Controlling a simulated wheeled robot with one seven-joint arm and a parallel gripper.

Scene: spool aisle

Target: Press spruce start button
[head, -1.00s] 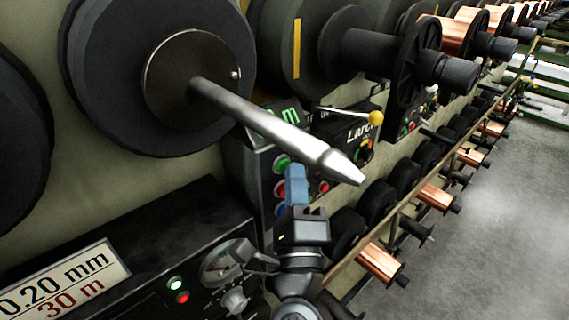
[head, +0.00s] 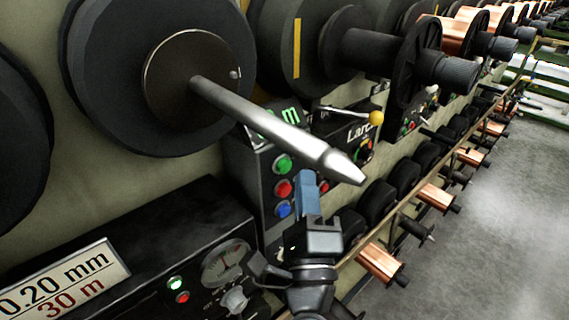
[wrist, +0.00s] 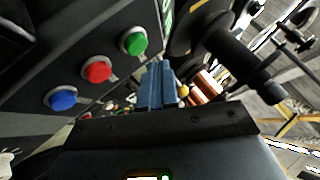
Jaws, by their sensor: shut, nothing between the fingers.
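A dark control box holds a column of three round buttons: green (head: 283,164) on top, red (head: 284,188) in the middle, blue (head: 283,209) at the bottom. The wrist view shows the same green (wrist: 133,42), red (wrist: 97,70) and blue (wrist: 62,99) buttons left of my fingers. No name reading "Spruce" is visible. My gripper (head: 308,186) has blue fingers, shut and empty. In the head view it is just right of the red and blue buttons, apart from them. Its fingers (wrist: 157,86) point forward in the wrist view.
A pale metal spindle (head: 270,125) juts out above my gripper and hides part of the green display (head: 285,114). A neighbouring box reads "Larc..." (head: 360,132), with a yellow-knobbed lever (head: 376,118). A near box has a dial (head: 226,262). Copper spools (head: 382,263) line a lower rack; grey floor is clear.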

